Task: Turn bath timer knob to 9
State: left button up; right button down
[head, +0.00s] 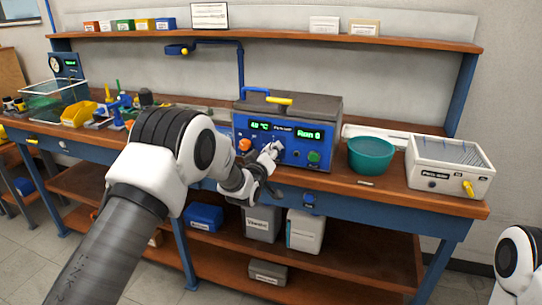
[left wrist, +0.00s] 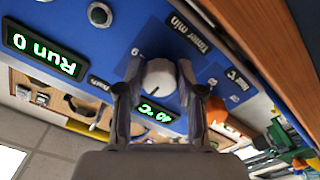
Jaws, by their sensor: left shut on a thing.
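The water bath (head: 300,105) stands on the bench, a grey box with a blue front panel. Its green displays read about 40 °C and Run 0. The white round timer knob (left wrist: 158,80) is on this panel, beside the label "Timer min", in the left wrist view, which is upside down. My left gripper (left wrist: 158,88) has one finger on each side of the knob and is shut on it. In the head view the left gripper (head: 266,158) is at the panel and partly hides the knob area. The knob's exact setting is too small to read.
An orange knob (head: 244,145) and a green knob (head: 314,156) sit on the same panel. A teal bowl (head: 371,156) and a white box (head: 450,168) stand to the right. A yellow bin (head: 78,113) and small tools lie left. A shelf (head: 280,38) runs above.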

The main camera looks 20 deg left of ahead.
pick_arm(q)
jog(key=m+b, duration=0.1)
jog(key=m, duration=0.3)
jog(key=shift+f+m+b, duration=0.15)
jog(key=shift+m+b, duration=0.15)
jog(key=m+b, duration=0.1)
jog(key=m, duration=0.3)
jog(key=shift+m, duration=0.3)
jog(key=m+b, duration=0.1)
jog(key=m, duration=0.3)
jog(key=shift+a+m+b, duration=0.1)
jog(key=shift+m+b, duration=0.2)
jog(key=m+b, duration=0.1)
jog(key=m, duration=0.3)
jog(key=shift+m, duration=0.3)
jog(key=o, duration=1.2)
jog(key=shift+c, duration=0.2)
